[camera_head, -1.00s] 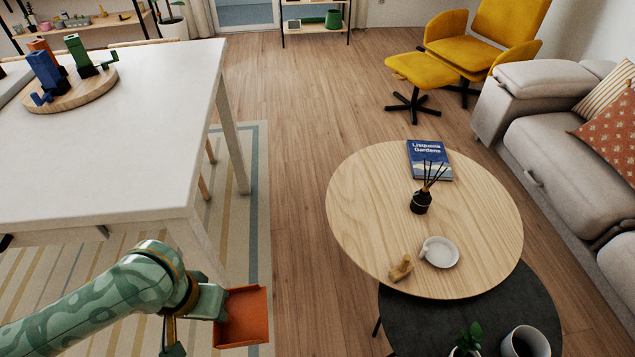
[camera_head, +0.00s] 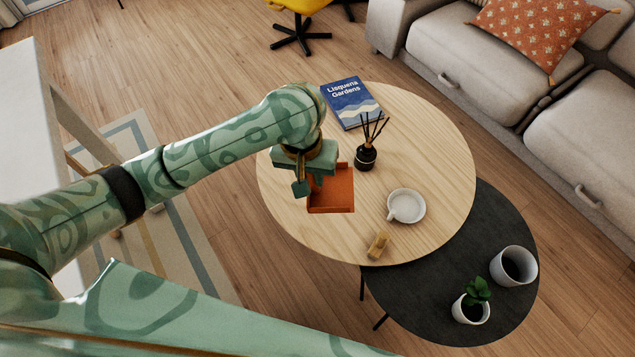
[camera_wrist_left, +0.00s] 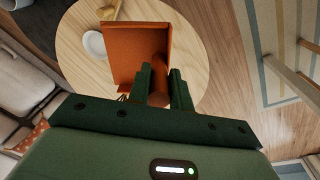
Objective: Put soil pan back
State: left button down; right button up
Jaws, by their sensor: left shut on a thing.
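The orange soil pan (camera_head: 333,192) is held in my left gripper (camera_head: 310,181), over the left part of the round wooden table (camera_head: 440,160). In the left wrist view, the green fingers of my left gripper (camera_wrist_left: 168,82) are shut on the handle end of the soil pan (camera_wrist_left: 137,50), and its open tray points away from the wrist. The head view does not show clearly whether the pan touches the tabletop. Part of my other arm crosses the lower left of the head view, but its gripper is out of view.
On the wooden table are a blue book (camera_head: 352,102), a black reed diffuser (camera_head: 365,157), a white dish (camera_head: 406,206) and a small wooden object (camera_head: 378,245). A lower dark table (camera_head: 430,295) holds a potted plant (camera_head: 472,303) and a grey cup (camera_head: 514,266). A sofa (camera_head: 500,85) stands behind.

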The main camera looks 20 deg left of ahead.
pick_arm(q)
jog(key=w+d+f+n+b, duration=0.3)
jog(key=w+d+f+n, duration=0.2)
jog(key=w+d+f, duration=0.55)
jog(key=w+a+f+b, duration=0.1)
jog(key=a+f+b, duration=0.3)
jog(key=a+f, duration=0.2)
jog(key=w+a+f+n+b, duration=0.1)
jog(key=w+a+f+b, duration=0.1)
jog(key=a+f+b, duration=0.2)
jog(key=w+a+f+n+g+y+b, duration=0.1)
jog(key=a+f+b, duration=0.2)
jog(key=a+f, duration=0.4)
jog(key=shift+w+a+f+b, duration=0.35)
jog(key=shift+a+f+b, duration=0.05)
jog(key=shift+w+f, duration=0.1)
jog(key=shift+f, duration=0.25)
jog(key=shift+r, duration=0.25)
jog(key=c, duration=1.3)
grip_release()
jog(key=shift+f, duration=0.15)
jog(key=shift+o, duration=0.2)
pick_arm(e)
jog(key=s+d+f+n+g, duration=0.1)
jog(key=s+d+f, duration=0.2)
jog(key=f, duration=0.9)
jog(key=shift+f+g+h, duration=0.15)
jog(key=shift+g+h, duration=0.25)
jog(key=shift+d, duration=0.1)
